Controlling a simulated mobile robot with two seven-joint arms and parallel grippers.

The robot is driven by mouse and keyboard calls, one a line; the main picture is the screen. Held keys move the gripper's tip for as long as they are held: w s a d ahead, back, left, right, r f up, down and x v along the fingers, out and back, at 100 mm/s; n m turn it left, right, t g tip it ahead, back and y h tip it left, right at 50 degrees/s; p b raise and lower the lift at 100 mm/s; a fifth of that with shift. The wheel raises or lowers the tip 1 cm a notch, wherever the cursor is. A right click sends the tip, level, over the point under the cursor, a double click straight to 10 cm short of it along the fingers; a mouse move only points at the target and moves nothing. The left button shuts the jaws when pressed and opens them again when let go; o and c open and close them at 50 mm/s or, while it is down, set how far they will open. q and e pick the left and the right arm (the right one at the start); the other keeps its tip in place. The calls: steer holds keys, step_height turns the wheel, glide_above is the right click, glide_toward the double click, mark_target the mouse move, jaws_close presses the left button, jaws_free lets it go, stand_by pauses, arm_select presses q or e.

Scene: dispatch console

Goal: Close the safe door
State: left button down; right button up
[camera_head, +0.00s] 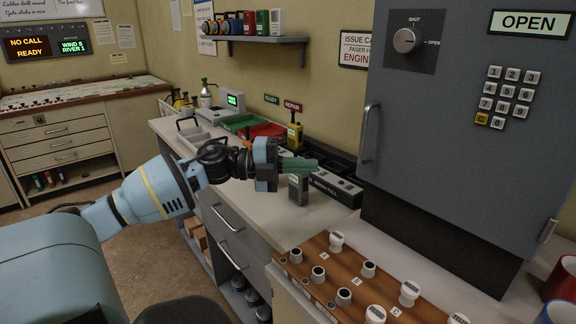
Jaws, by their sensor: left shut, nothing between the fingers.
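The safe is the large grey cabinet on the right, its door (425,130) facing me. The door carries a round dial (405,41) marked SHUT and OPEN, a keypad (507,96) and a vertical bar handle (370,132) at its left edge. A sign (530,23) on it reads OPEN. I cannot tell from this view how far the door stands from its frame. My left gripper (303,164) is shut and empty, its green fingers pointing right above the counter, apart from the door and left of the handle. My right gripper is out of view.
A wooden board with several pegs and white-topped knobs (338,240) lies in front of the safe. A grey radio (298,190) stands below my left gripper. A dark charger rack (335,186) is beside it. Red and blue mugs (560,285) stand at lower right.

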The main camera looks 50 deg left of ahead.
arm_select(q)
steer(key=v, duration=0.3)
steer(key=shift+a, duration=0.2)
stand_by(0.5)
